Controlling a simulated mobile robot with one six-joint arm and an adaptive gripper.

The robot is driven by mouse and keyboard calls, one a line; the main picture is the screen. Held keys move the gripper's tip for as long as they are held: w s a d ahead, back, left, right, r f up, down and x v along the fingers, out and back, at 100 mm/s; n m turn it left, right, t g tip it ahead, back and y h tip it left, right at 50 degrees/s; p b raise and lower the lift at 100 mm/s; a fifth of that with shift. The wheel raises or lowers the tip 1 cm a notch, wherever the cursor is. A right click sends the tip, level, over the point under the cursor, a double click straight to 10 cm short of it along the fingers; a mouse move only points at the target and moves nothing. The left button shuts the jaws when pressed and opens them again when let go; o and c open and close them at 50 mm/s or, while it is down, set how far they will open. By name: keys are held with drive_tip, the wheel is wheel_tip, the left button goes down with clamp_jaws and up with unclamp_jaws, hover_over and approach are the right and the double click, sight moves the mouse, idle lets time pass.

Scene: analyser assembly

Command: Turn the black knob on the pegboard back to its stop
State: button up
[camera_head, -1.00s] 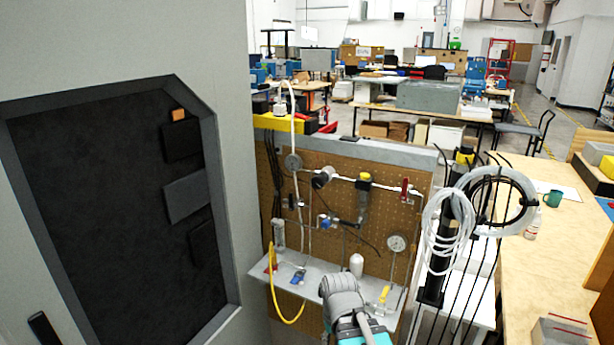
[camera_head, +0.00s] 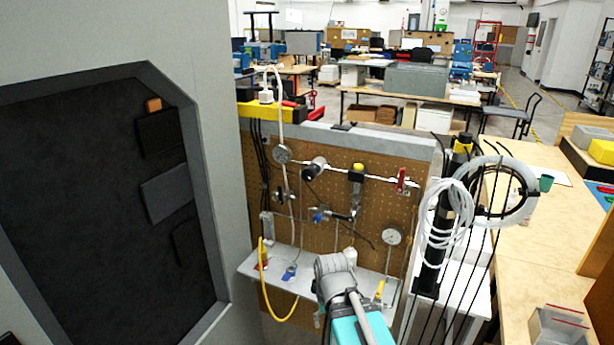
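The brown pegboard (camera_head: 400,205) stands ahead with pipes, valves and gauges on it. A dark round knob-like part with a pale face (camera_head: 313,168) sits on the upper pipe. A black part with a yellow top (camera_head: 356,176) is right of it. A smaller fitting with a blue part (camera_head: 319,215) is lower down. I cannot tell for sure which is the black knob, or how far it is turned. The grey end of my arm (camera_head: 335,266) is low in front of the board, below these fittings. No gripper fingers show, and no contact is visible.
A pale shelf (camera_head: 300,280) runs along the board's foot, with a yellow hose (camera_head: 265,285) at its left. A red-handled valve (camera_head: 401,180) and a gauge (camera_head: 392,236) are at right. Coiled tubing (camera_head: 450,225) hangs beyond. A grey cabinet (camera_head: 215,130) fills the left.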

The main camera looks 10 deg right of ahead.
drive_tip(key=shift+o, duration=0.4)
drive_tip(key=shift+w+r, duration=0.15)
drive_tip(key=m+t+h+p, duration=0.7)
drive_tip(key=t+h+p, duration=0.35)
drive_tip(key=t, duration=0.45)
approach(307, 177)
drive_tip(key=v, duration=0.3)
drive_tip(key=shift+w+r+b, duration=0.15)
drive_tip(key=shift+r+b, duration=0.1)
drive_tip(key=shift+b, duration=0.15)
drive_tip(key=shift+w+d, duration=0.1)
drive_tip(key=x, duration=1.3)
drive_tip(key=shift+w+d+f, duration=0.2)
drive_tip(key=shift+d, duration=0.05)
